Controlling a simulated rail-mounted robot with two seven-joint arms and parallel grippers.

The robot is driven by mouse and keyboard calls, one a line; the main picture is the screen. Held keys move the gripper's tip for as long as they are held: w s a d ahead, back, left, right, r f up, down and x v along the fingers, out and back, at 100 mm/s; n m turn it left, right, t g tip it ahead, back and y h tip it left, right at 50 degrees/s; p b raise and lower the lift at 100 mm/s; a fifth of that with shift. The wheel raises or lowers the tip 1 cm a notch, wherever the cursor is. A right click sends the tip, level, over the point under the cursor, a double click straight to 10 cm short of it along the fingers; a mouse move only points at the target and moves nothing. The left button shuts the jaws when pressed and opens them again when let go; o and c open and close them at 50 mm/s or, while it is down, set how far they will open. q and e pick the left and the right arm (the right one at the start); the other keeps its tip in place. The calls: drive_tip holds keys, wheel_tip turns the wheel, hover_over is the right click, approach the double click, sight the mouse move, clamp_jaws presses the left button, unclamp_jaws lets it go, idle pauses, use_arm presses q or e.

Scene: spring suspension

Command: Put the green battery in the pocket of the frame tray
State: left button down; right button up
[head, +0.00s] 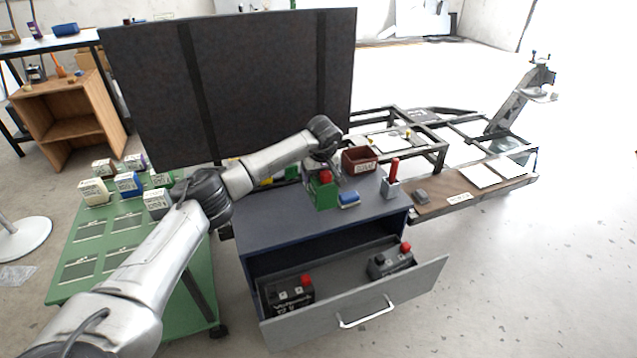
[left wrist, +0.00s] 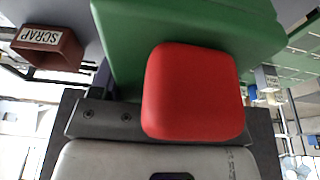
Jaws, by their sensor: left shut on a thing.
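The green battery (head: 322,194) with its red cap (head: 325,177) is held by my left gripper (head: 322,168) at the dark cabinet top. I cannot tell whether its base touches the top. In the left wrist view the green body (left wrist: 125,45) and the large red cap (left wrist: 195,92) lie close against the gripper, hiding most of the fingers. A black frame (head: 440,150) stands behind the cabinet at right, with a white panel inside it. I cannot make out which part is the frame tray's pocket. My right gripper is not in view.
A blue block (head: 348,199), a red SCRAP bin (head: 359,160) and a grey holder with a red handle (head: 391,185) stand near the battery. The open drawer (head: 365,318) holds two dark batteries. A large dark panel (head: 255,80) stands behind my arm.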

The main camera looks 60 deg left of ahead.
use_arm(q)
drive_tip(key=shift+s+a+f+b, duration=0.6)
drive_tip(key=shift+a+f+b, duration=0.35)
drive_tip(key=shift+a+f, duration=0.65)
drive_tip(key=shift+s+a+f+b, duration=0.65)
drive_tip(key=shift+a+f+b, duration=0.35)
drive_tip(key=shift+a+f, duration=0.6)
drive_tip(key=shift+s+a+f+b, duration=0.6)
drive_tip(key=shift+a+f+b, duration=0.35)
drive_tip(key=shift+a+f, duration=0.65)
drive_tip(key=shift+d, duration=0.1)
drive_tip(key=c, duration=0.5)
unclamp_jaws()
drive_tip(key=shift+f, duration=0.3)
drive_tip(key=shift+c, duration=0.2)
drive_tip(key=o, duration=0.4)
drive_tip(key=shift+w+r, duration=0.1)
drive_tip(key=shift+r, duration=0.05)
drive_tip(key=shift+o, duration=0.2)
